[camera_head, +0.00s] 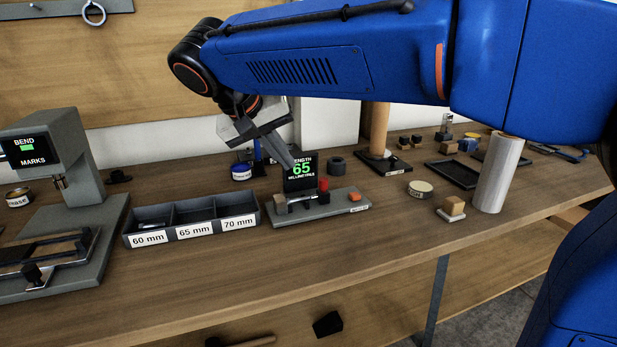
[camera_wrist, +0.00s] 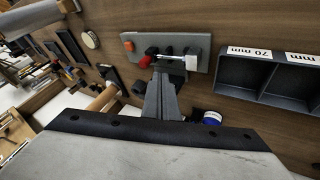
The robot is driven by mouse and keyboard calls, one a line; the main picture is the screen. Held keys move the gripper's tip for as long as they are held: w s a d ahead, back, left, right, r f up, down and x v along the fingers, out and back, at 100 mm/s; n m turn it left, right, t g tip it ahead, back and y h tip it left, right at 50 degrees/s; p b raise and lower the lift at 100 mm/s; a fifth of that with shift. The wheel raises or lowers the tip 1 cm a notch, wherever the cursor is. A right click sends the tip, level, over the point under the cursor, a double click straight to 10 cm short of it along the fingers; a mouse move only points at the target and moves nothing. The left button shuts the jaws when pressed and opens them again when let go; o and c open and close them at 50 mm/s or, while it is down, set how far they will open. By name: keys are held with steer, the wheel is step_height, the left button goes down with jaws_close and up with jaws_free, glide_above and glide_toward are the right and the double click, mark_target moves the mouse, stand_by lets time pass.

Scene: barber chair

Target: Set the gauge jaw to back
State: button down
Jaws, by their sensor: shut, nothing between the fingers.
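The length gauge has a grey base (camera_head: 338,207) on the bench, and its dark display (camera_head: 301,178) behind reads 65 millimetres in green. A silver pin (camera_head: 303,199) lies across the base toward a dark block with a red top (camera_head: 323,184). An orange piece (camera_head: 354,196) sits at the base's right end. In the wrist view the red part (camera_wrist: 151,51) and pin (camera_wrist: 171,57) also show. Which part is the jaw is not certain. My gripper (camera_head: 291,163) is shut and empty above the gauge, overlapping the display's left side. Its fingers (camera_wrist: 162,76) point toward the gauge's edge in the wrist view.
A bend-marks machine (camera_head: 62,150) is at far left. A white cylinder (camera_head: 497,175) and small block (camera_head: 454,206) stand right. The front bench strip is clear.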

mark_target(322, 179)
steer(key=a, duration=0.2)
steer(key=shift+a+r, duration=0.3)
steer(key=shift+a, duration=0.1)
steer(key=shift+w, duration=0.1)
steer(key=x, duration=0.9)
steer(key=shift+w+d+f, duration=0.1)
steer(key=shift+w+d, duration=0.05)
steer(key=shift+d, duration=0.05)
steer(key=d, duration=0.3)
steer(key=shift+w+f, duration=0.25)
steer(key=shift+w, duration=0.05)
steer(key=shift+w+d, duration=0.1)
steer(key=shift+d, duration=0.45)
steer(key=shift+w+d, duration=0.2)
steer(key=shift+d, duration=0.4)
steer(key=shift+w+d, duration=0.15)
steer(key=shift+d, duration=0.45)
